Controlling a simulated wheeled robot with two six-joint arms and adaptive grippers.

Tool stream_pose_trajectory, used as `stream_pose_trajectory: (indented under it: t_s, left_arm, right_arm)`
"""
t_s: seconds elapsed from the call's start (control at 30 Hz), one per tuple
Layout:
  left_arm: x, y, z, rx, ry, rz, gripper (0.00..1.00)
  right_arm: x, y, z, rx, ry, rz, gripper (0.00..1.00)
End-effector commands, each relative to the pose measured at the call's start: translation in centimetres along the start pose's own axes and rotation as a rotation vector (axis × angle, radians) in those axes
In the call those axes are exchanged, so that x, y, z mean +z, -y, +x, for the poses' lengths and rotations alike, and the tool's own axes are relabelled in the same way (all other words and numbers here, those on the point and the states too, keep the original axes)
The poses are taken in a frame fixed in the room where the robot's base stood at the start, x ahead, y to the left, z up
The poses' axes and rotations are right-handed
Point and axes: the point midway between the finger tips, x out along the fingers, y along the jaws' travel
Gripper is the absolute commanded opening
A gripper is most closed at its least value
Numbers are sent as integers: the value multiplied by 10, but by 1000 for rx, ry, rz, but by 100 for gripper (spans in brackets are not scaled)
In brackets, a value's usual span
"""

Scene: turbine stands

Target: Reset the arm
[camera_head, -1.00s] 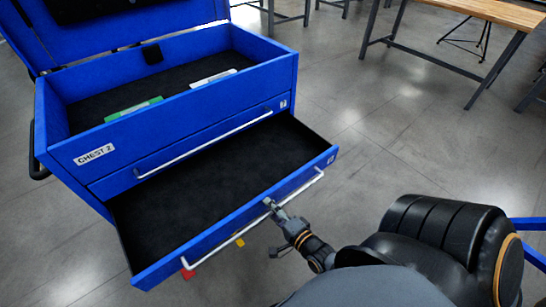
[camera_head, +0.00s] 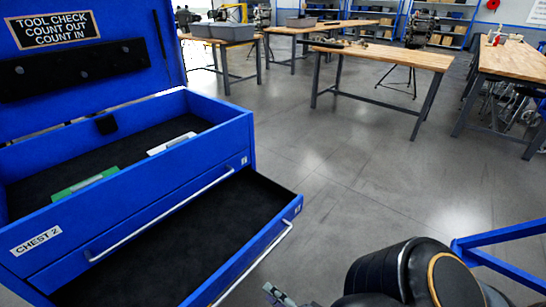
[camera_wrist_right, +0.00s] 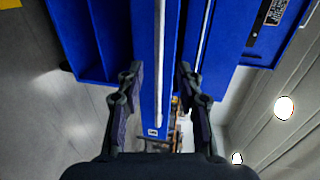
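My right gripper (camera_head: 277,293) shows at the bottom edge of the head view, just outside the open drawer's front. In the right wrist view its two fingers (camera_wrist_right: 159,72) are spread apart with nothing held. The white drawer handle (camera_wrist_right: 159,60) lies in line with the gap between them, and the gripper looks clear of it. My right arm is mostly cut off by the lower edge of the head view. My left gripper is not in view.
The blue tool chest (camera_head: 150,190) stands at left, lid up, with its lower drawer (camera_head: 190,250) pulled open and empty where visible. A green item (camera_head: 85,184) and a white item (camera_head: 171,143) lie in the top compartment. Wooden tables (camera_head: 390,54) stand behind; floor between is clear.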

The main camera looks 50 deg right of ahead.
Motion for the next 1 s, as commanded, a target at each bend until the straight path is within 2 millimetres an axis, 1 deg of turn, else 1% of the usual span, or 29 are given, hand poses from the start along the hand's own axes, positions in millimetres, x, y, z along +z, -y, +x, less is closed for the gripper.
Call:
stream_pose_trajectory:
  t_s: [0.27,0.33,0.37,0.43,0.47,0.5,0.57,0.6,0.63,0.67,0.7,0.77,0.8,0.9,1.0]
  left_arm:
    - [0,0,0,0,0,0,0]
    - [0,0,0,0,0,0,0]
    - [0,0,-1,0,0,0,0]
    - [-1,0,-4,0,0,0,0]
    - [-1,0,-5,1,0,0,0]
    - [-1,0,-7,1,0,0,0]
    - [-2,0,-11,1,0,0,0]
    - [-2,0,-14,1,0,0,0]
    - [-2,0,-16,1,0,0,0]
    - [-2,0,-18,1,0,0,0]
    - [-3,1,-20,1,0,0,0]
    - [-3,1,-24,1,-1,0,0]
    - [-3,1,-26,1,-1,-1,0]
    - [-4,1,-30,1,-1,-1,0]
    - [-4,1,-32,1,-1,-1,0]
  right_arm:
    - [0,0,0,1,0,0,36]
    - [-1,-6,1,12,-1,-16,36]
    - [-2,-12,2,25,-2,-37,36]
    - [-7,-40,4,86,-1,-127,36]
    - [-10,-58,6,127,1,-184,36]
    - [-15,-87,7,192,8,-276,36]
    - [-24,-137,7,311,36,-438,36]
    - [-29,-172,5,398,67,-551,36]
    - [-32,-199,2,466,99,-635,36]
    - [-35,-225,-2,536,139,-719,36]
    - [-37,-258,-8,626,204,-828,36]
    - [-38,-302,-22,751,322,-976,36]
    - [-37,-326,-32,821,409,-1060,36]
    - [-30,-369,-58,951,633,-1222,36]
    - [-24,-392,-78,1018,814,-1321,36]
